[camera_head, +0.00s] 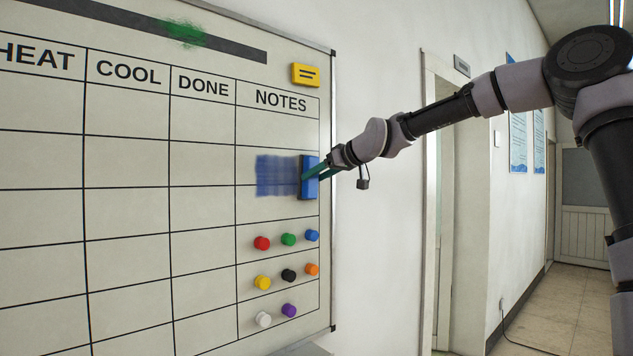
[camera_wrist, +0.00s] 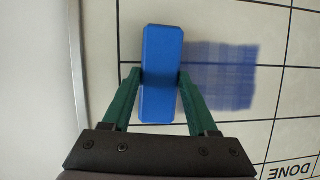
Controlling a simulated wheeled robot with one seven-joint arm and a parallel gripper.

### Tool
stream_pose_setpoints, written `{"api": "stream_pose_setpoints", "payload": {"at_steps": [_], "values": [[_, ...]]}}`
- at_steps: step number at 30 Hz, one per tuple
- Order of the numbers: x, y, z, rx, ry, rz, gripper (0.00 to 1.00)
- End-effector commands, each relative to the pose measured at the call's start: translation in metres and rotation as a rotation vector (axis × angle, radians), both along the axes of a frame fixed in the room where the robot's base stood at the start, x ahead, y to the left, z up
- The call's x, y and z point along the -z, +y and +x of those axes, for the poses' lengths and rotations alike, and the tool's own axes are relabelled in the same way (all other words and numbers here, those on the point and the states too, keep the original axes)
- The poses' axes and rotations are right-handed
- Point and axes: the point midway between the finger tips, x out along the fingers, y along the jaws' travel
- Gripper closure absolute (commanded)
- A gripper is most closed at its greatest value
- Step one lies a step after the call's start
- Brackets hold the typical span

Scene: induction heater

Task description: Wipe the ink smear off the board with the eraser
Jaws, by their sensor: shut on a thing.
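A whiteboard (camera_head: 130,235) with a printed table hangs on the wall at the left. A blue ink smear (camera_head: 277,175) lies in the NOTES column, and it also shows in the wrist view (camera_wrist: 222,76), right of the eraser. My gripper (camera_head: 306,174) is shut on the blue eraser (camera_head: 307,188), gripping it across its middle. The eraser (camera_wrist: 161,100) is upright at the right edge of the smear in the head view, on or very near the board; contact is not clear. A green smear (camera_head: 184,33) crosses the dark bar at the top.
Several coloured magnets (camera_head: 289,276) sit on the board below the blue smear. A yellow magnet-like block (camera_head: 306,75) is above NOTES. The board's right frame (camera_head: 333,130) is close beside the eraser. A doorway (camera_head: 440,200) and corridor lie to the right.

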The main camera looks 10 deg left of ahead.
Motion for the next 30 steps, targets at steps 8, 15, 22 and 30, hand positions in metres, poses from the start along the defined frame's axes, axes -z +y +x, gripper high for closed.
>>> {"api": "stream_pose_setpoints", "payload": {"at_steps": [8, 15, 22, 30], "values": [[-0.006, 0.007, -0.007, -0.004, -0.007, 0.0, 0.85], [-0.005, 0.02, -0.024, -0.004, -0.006, 0.0, 0.85], [-0.005, 0.024, -0.03, -0.003, -0.004, 0.001, 0.85], [-0.005, 0.04, -0.045, -0.005, -0.006, -0.001, 0.85]]}}
